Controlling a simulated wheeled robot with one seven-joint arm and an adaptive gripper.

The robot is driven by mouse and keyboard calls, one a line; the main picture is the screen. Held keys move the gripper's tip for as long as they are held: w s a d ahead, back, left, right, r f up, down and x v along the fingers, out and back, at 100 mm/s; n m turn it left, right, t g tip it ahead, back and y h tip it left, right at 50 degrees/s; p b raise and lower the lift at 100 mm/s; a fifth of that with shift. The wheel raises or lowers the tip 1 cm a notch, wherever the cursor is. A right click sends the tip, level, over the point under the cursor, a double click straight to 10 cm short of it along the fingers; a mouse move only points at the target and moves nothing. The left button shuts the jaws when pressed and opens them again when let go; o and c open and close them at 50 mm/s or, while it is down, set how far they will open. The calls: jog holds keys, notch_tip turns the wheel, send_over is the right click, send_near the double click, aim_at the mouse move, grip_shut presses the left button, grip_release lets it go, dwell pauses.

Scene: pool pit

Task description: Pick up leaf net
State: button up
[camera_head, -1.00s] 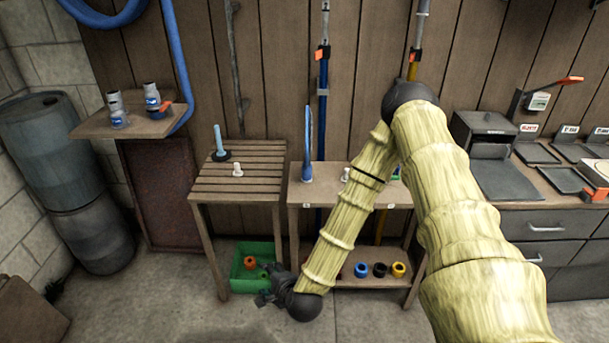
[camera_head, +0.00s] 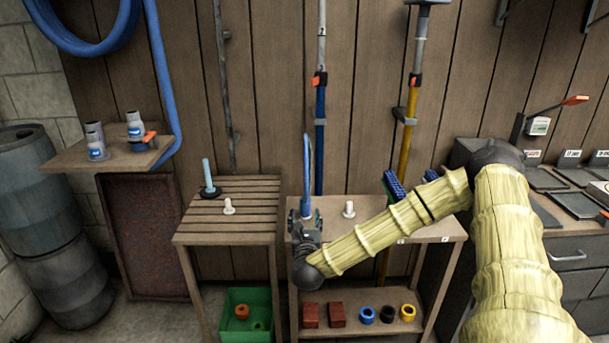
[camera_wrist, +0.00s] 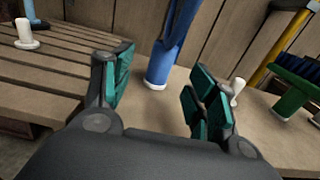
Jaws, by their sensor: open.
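The leaf net appears to be the blue upright item (camera_head: 307,172) with a narrow looped top, standing on the middle wooden table (camera_head: 433,231). In the wrist view its blue handle (camera_wrist: 161,66) stands on the tabletop, with a pale foot, and its top runs out of frame. My gripper (camera_head: 305,222) is at the table's front left, in front of the net's lower part and hiding some of it. In the wrist view my gripper (camera_wrist: 160,80) is open, its teal pads on either side of the handle in the picture, with nothing held.
A white peg (camera_head: 348,209) stands right of the net, and a blue brush (camera_head: 394,188) farther right. A slatted table (camera_head: 228,235) at left holds a blue-handled tool (camera_head: 208,175). Poles hang on the wall behind. A lower shelf (camera_head: 345,326) holds red blocks and rings.

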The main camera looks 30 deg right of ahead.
aim_at(306, 206)
jog(key=shift+d+p+x, duration=0.2)
jog(key=shift+p+x, duration=0.5)
jog(key=shift+x, duration=3.85)
jog(key=shift+s+f, duration=0.15)
jog(key=shift+f, duration=0.05)
jog(key=shift+c, duration=0.2)
jog(key=c, duration=1.2)
jog(key=shift+r, duration=0.15)
notch_tip(306, 206, up, 10)
jog(key=shift+f+b, duration=0.15)
jog(key=shift+b, duration=0.2)
jog(key=shift+b, duration=0.5)
